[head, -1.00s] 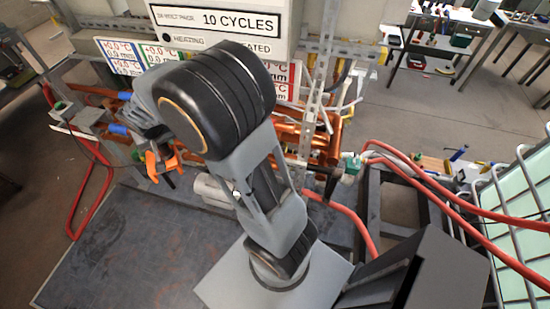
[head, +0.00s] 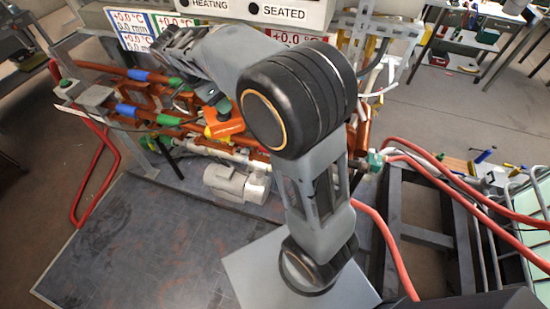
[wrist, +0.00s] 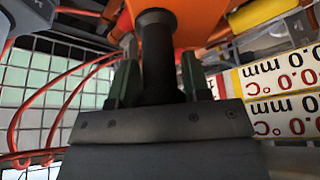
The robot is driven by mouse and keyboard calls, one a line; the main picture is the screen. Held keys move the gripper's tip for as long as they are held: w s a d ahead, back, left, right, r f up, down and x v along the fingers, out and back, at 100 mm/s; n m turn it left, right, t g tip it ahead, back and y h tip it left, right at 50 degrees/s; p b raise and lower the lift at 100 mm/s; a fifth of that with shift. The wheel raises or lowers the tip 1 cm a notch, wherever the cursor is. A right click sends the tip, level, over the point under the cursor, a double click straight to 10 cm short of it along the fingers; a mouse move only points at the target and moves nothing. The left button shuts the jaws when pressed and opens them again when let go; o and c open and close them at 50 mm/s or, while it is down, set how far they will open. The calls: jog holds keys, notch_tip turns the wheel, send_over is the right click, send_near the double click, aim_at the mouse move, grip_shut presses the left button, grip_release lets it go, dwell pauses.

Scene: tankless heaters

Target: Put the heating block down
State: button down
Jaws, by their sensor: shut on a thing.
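The heating block is an orange body (head: 226,123) with a black stem, seen in the head view among the pipes in front of the rig. In the wrist view its orange underside (wrist: 190,18) fills the top and the black stem (wrist: 158,55) runs down between my fingers. My gripper (head: 221,104) is shut on this stem, with a green finger on each side in the wrist view (wrist: 159,85). The block is close to the copper pipes; I cannot tell whether it touches them.
Copper pipes (head: 110,70) with blue and green bands run behind and beside the block. A pale motor-like cylinder (head: 235,183) lies below it. The dark floor plate (head: 130,245) at the front left is clear. Red hoses (head: 440,178) and a dark frame stand at the right.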

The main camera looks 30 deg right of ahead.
jog(key=s+d+f+m+g+y+b, duration=0.1)
jog(key=s+d+f+m+g+b, duration=0.15)
jog(key=s+d+m, duration=0.5)
jog(key=w+d+x, duration=0.1)
jog(key=x, duration=0.7)
jog(key=shift+w+d+f+m+b, duration=0.2)
jog(key=shift+f+m+b, duration=0.1)
jog(key=shift+f+m, duration=0.05)
jog(key=shift+f+g, duration=0.1)
jog(key=shift+g, duration=0.15)
jog(key=c, duration=0.6)
grip_release()
